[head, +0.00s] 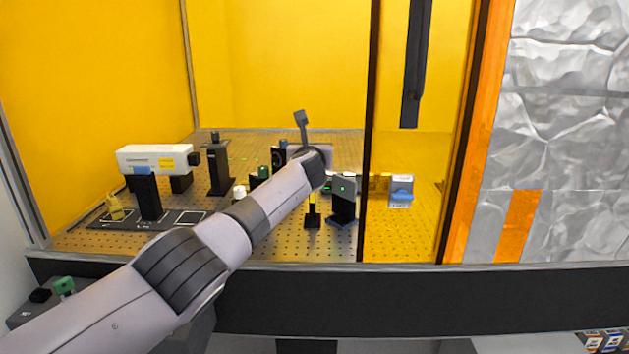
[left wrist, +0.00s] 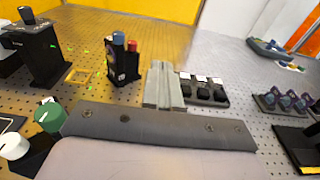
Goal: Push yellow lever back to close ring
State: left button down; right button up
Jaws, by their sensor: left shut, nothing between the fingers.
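My left arm reaches into the enclosure in the head view. A narrow upright yellow piece (head: 312,197) stands on a black base just below my wrist in the head view. It is too small to tell whether it is the lever. A ring is not clearly visible, and my wrist covers part of that area. No yellow lever shows clearly in the left wrist view. My right gripper is not in view.
A white laser housing (head: 153,157) and a black post mount (head: 217,165) stand left of my arm. A dark plate mount (head: 343,200) stands right of it. A sliding yellow panel (head: 415,190) covers the right. A black holder (left wrist: 122,65) and a dark tray (left wrist: 205,91) are near my fingers.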

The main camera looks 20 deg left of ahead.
pick_arm(q)
jog(key=shift+w+a+f, duration=0.1)
jog(key=shift+w+a, duration=0.1)
jog(key=shift+w, duration=0.2)
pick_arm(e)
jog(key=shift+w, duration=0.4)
pick_arm(q)
jog(key=shift+s, duration=0.15)
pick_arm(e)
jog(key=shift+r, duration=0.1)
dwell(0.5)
